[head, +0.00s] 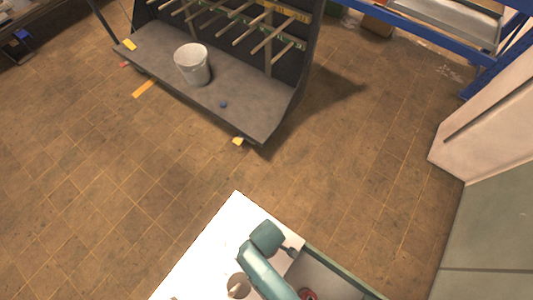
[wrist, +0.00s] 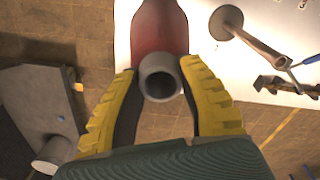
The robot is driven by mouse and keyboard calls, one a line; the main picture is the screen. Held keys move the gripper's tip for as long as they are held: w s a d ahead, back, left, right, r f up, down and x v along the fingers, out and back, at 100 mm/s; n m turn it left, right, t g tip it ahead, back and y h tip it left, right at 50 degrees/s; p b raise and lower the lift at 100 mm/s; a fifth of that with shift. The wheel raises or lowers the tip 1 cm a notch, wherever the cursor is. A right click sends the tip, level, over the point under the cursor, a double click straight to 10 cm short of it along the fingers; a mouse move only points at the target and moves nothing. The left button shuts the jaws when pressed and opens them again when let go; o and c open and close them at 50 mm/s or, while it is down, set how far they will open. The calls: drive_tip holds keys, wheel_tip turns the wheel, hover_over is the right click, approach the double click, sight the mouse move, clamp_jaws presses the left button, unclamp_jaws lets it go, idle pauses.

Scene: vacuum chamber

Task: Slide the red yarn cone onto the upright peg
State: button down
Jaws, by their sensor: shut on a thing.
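The red yarn cone (wrist: 159,28) shows at the top middle of the wrist view, with a grey, hollow tube end (wrist: 160,78) toward the camera. My gripper (wrist: 160,74) has its yellow-backed fingers on both sides of that tube end and is shut on the cone. A grey peg (wrist: 257,42) with a round base stands on the white surface, to the right of the cone and apart from it. In the head view the peg's round base (head: 238,286) shows near the bottom edge. My gripper is not clearly visible there, at the bottom edge beyond my teal arm.
The white table top (head: 225,245) carries the peg. A grey tray (head: 325,278) with a small red thing (head: 308,294) lies to its right. A dark metal piece (wrist: 285,86) lies right of the peg. A rack with a bucket (head: 192,64) stands across open floor.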

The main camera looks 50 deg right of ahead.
drive_tip(key=shift+f+b, duration=0.65)
drive_tip(key=shift+f, duration=0.5)
drive_tip(key=shift+p, duration=0.8)
idle(0.7)
drive_tip(key=shift+f+b, duration=1.75)
drive_tip(key=shift+f, duration=0.9)
drive_tip(key=shift+f+b, duration=1.8)
drive_tip(key=shift+f, duration=0.55)
drive_tip(key=shift+f+b, duration=1.85)
drive_tip(key=shift+f, duration=0.65)
